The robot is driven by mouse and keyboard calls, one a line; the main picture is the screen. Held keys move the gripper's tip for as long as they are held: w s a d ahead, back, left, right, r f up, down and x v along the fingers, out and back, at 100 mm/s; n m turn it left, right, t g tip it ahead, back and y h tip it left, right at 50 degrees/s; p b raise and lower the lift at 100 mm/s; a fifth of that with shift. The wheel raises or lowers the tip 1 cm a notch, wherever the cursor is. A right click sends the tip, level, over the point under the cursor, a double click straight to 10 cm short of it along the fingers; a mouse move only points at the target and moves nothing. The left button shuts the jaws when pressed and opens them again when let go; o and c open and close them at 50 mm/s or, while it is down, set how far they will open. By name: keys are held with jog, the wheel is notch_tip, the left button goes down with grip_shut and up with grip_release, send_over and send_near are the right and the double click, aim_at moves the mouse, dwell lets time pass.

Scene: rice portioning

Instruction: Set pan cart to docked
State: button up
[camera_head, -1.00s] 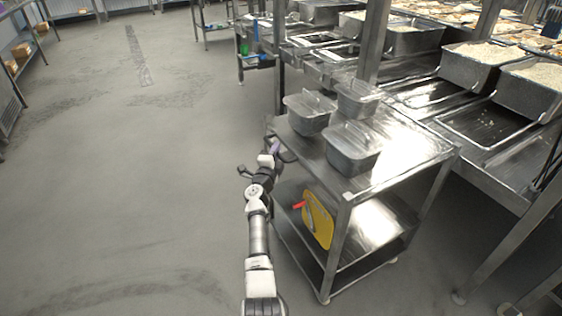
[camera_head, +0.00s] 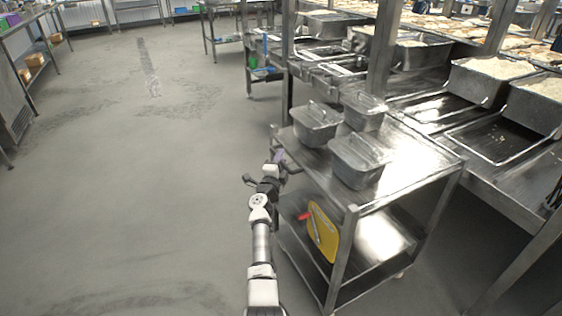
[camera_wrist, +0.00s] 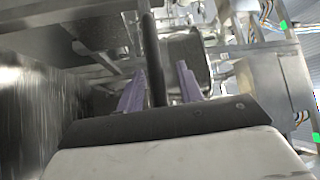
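The pan cart (camera_head: 400,182) is a steel two-shelf trolley standing in front of the counter at the right. Its push handle (camera_head: 276,142) is at the cart's left end. My gripper (camera_head: 280,158) is at this handle end. In the wrist view a dark upright bar (camera_wrist: 154,50), apparently the handle, runs between the two purple fingers of my gripper (camera_wrist: 162,80). The fingers stand apart, with a gap visible beside the bar. Contact with the bar cannot be made out. Lidded steel pans (camera_head: 358,160) stand on the cart's top.
The steel counter (camera_head: 520,185) with rice pans (camera_head: 490,80) runs along the right, close behind the cart. A yellow board (camera_head: 323,235) with a red-handled tool is on the cart's side. Open grey floor (camera_head: 120,190) lies to the left, with shelving (camera_head: 30,60) beyond.

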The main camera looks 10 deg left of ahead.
jog(key=shift+s, duration=0.1)
jog(key=s+a+f+p, duration=0.2)
jog(key=s+p, duration=0.1)
jog(key=s, duration=1)
jog(key=shift+s+p, duration=0.15)
jog(key=shift+p, duration=0.15)
